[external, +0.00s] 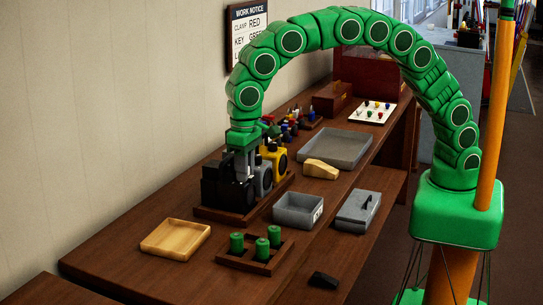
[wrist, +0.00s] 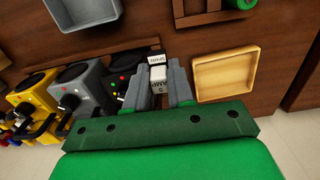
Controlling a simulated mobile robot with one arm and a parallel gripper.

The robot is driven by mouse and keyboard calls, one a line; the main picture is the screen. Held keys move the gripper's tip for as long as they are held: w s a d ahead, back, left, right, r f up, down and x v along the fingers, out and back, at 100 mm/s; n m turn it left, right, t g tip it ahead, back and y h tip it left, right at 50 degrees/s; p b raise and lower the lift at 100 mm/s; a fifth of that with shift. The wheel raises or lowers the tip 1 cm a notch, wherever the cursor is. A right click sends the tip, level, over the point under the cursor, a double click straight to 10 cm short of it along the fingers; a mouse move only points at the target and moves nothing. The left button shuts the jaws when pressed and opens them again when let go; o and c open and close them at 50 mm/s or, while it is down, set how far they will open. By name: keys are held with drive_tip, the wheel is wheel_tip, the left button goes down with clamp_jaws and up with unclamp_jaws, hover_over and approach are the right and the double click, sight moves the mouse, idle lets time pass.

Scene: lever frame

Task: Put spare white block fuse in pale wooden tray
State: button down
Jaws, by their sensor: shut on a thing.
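My gripper (wrist: 158,78) is shut on a small white block fuse (wrist: 157,73), which sits between its two grey fingers with printed lettering showing. In the external view my gripper (external: 243,165) points down at the black unit (external: 228,187) at the near end of the row. The fuse cannot be made out there, and I cannot tell whether it touches the unit. The pale wooden tray (external: 175,240) lies empty on the bench, in front of the black unit. In the wrist view the tray (wrist: 225,72) is just right of my gripper, apart from it.
Grey (external: 263,179) and yellow (external: 275,156) units stand beside the black one on a wooden base. A rack with green cylinders (external: 262,255), a grey open box (external: 298,211), a grey lidded box (external: 358,210) and a black block (external: 323,280) stand nearby. A wall is behind.

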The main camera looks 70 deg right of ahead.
drive_tip(key=a, duration=0.2)
hover_over(192, 238)
drive_tip(key=shift+s+f, duration=0.15)
drive_tip(key=shift+f, duration=2.25)
drive_tip(key=shift+s+f, duration=0.15)
drive_tip(key=shift+f, duration=2.35)
drive_tip(key=shift+w+f, duration=0.2)
drive_tip(key=shift+f, duration=0.1)
drive_tip(key=shift+a+f, duration=0.1)
drive_tip(key=shift+f, duration=1.4)
drive_tip(key=shift+f, duration=0.1)
